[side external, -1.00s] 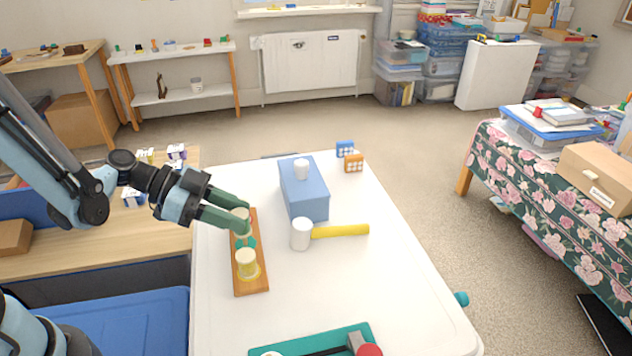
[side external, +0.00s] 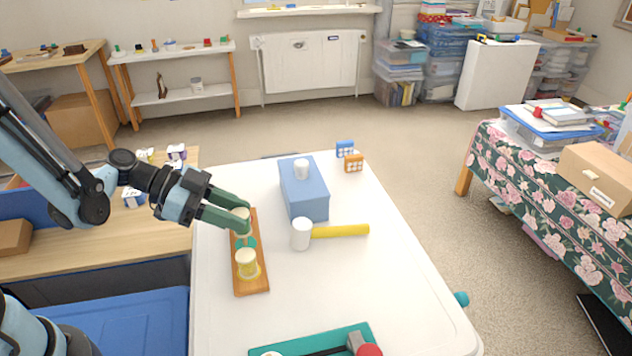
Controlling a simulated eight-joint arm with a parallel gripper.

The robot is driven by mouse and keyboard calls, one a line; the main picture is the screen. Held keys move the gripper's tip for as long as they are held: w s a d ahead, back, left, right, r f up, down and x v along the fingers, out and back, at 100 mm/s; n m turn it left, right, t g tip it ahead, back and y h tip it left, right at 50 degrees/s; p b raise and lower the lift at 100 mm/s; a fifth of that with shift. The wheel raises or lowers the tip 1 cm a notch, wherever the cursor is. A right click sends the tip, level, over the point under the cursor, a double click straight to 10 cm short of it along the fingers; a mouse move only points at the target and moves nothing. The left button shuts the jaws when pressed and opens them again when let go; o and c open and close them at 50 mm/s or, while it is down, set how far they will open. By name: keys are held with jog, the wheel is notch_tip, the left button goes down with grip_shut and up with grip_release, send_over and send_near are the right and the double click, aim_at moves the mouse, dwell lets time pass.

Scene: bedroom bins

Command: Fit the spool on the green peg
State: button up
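My gripper (side external: 238,217) is at the far end of a narrow wooden board (side external: 250,287). Its green fingers are closed around a cream spool (side external: 241,212), which they partly hide. The spool is over the green peg's round green base (side external: 246,243). Whether the spool is around the peg or just above it cannot be told from this view. Another cream spool (side external: 246,258) stands upright on the yellow base (side external: 248,274) at the nearer part of the board.
Right of the board, a mallet with a white head (side external: 301,234) and yellow handle (side external: 341,231) lies on the white table (side external: 370,285). A blue box (side external: 303,195) with a white cup-like piece (side external: 301,169) stands behind it. A teal tray (side external: 312,343) is at the front.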

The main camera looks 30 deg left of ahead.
jog(key=o, duration=1.1)
jog(key=v, duration=1.2)
jog(key=d+n+y, duration=0.1)
jog(key=n+y, duration=0.2)
jog(key=n, duration=0.1)
jog(key=d+r+n+y, duration=0.1)
jog(key=n+y, duration=0.3)
jog(key=s+d+n+y, duration=0.1)
jog(key=n+y, duration=0.2)
jog(key=n, duration=0.1)
jog(key=shift+s+d+r+t+y, duration=0.1)
jog(key=shift+d+r+t+y, duration=0.1)
jog(key=shift+r+t+y, duration=0.15)
